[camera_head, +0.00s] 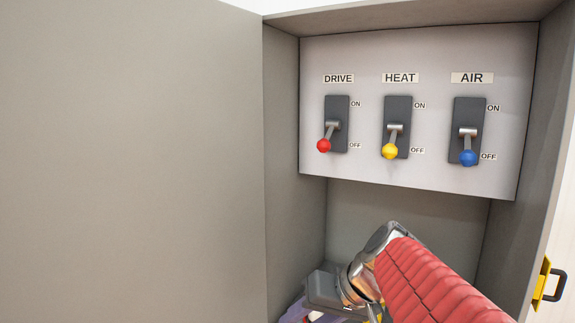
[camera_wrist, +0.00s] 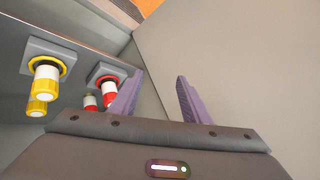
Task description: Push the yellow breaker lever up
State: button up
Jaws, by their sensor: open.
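The yellow breaker lever (camera_head: 390,151) is the middle one of three on the panel, under the HEAT label. It points down at OFF. The red lever (camera_head: 324,145) under DRIVE and the blue lever (camera_head: 468,157) under AIR also point down at OFF. My gripper shows in the wrist view (camera_wrist: 155,98) with its two purple fingers apart and nothing between them. In the head view its fingers (camera_head: 297,314) are low at the bottom edge, below the panel and left of the yellow lever, partly cut off.
The cabinet's open door (camera_head: 130,160) fills the left side. Side walls (camera_head: 540,150) enclose the panel. A yellow latch (camera_head: 541,283) is at the right edge.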

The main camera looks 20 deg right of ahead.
jog(key=w+d+r+m+t, duration=0.1)
jog(key=w+d+r+t, duration=0.15)
jog(key=d+r, duration=0.5)
jog(key=m+t+h, duration=0.1)
jog(key=t+h, duration=0.3)
jog(key=t, duration=0.5)
send_near(392, 141)
jog(key=a+f, duration=0.1)
jog(key=f, duration=0.1)
jog(key=shift+s+a+r, duration=0.15)
jog(key=shift+s+a, duration=0.05)
jog(key=shift+s, duration=0.15)
jog(key=shift+w, duration=0.2)
jog(key=shift+w+d, duration=0.2)
jog(key=shift+w, duration=6.55)
grip_shut()
